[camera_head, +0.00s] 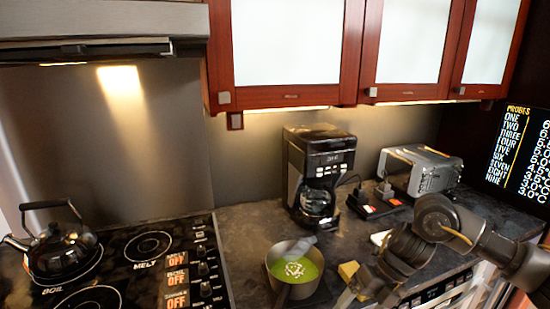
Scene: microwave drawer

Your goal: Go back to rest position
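My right arm comes in from the right. Its gripper (352,289) points down and left over the front of the counter, just right of a pot (279,291) holding green food. The fingers are small and partly cut by the lower edge, so I cannot tell whether they are open or shut. A small yellowish block (349,271) shows right by the fingers; I cannot tell whether they touch it. My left gripper is not in view.
A stove with a kettle (58,248) is at the left. A coffee maker (318,172) and a toaster (420,170) stand at the back of the dark counter (245,235). Red-framed cabinets (290,97) hang above. A display panel (522,150) is at the right.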

